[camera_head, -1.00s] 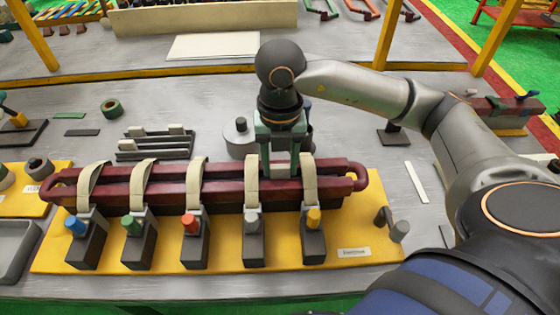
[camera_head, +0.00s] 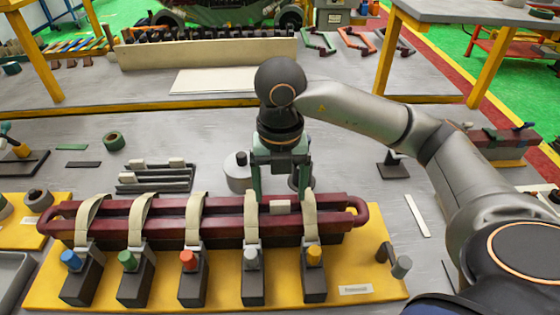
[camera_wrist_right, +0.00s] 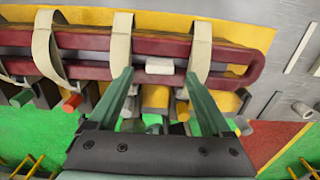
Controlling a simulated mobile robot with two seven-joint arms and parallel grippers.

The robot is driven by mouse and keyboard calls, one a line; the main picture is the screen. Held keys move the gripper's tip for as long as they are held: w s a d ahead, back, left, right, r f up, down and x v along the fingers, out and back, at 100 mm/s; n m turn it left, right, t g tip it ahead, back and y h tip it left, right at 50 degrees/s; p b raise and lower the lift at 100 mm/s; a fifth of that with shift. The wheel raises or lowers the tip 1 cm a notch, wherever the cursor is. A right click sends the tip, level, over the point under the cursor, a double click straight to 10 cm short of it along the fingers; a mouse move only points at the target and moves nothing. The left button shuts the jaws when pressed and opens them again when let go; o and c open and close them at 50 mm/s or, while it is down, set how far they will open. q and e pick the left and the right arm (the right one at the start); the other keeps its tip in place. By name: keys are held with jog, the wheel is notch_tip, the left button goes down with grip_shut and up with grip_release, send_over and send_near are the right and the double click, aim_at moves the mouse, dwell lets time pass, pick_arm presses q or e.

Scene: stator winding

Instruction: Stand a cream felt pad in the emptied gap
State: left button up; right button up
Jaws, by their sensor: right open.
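A maroon coil (camera_head: 180,225) of two long bars lies strapped along the yellow fixture board (camera_head: 60,280); it also shows in the right wrist view (camera_wrist_right: 90,42). A small cream pad (camera_head: 280,207) sits in the gap between the bars, between the two rightmost straps; it also shows in the right wrist view (camera_wrist_right: 159,66). How deep it sits cannot be told. My right gripper (camera_head: 280,188) is open above the coil, its fingers apart on either side of the pad; its fingers also show in the right wrist view (camera_wrist_right: 158,76). My left gripper is not in view.
Cream straps (camera_head: 139,220) cross the coil to dark clamps with coloured knobs (camera_head: 188,261). A dark rack (camera_head: 155,180) with more cream pads stands behind at the left. A grey round container (camera_head: 238,175) stands behind the gripper.

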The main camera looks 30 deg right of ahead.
aim_at(280, 203)
notch_tip(280, 203, up, 9)
jog(key=p, duration=0.2)
jog(key=shift+r, duration=0.2)
dwell(0.5)
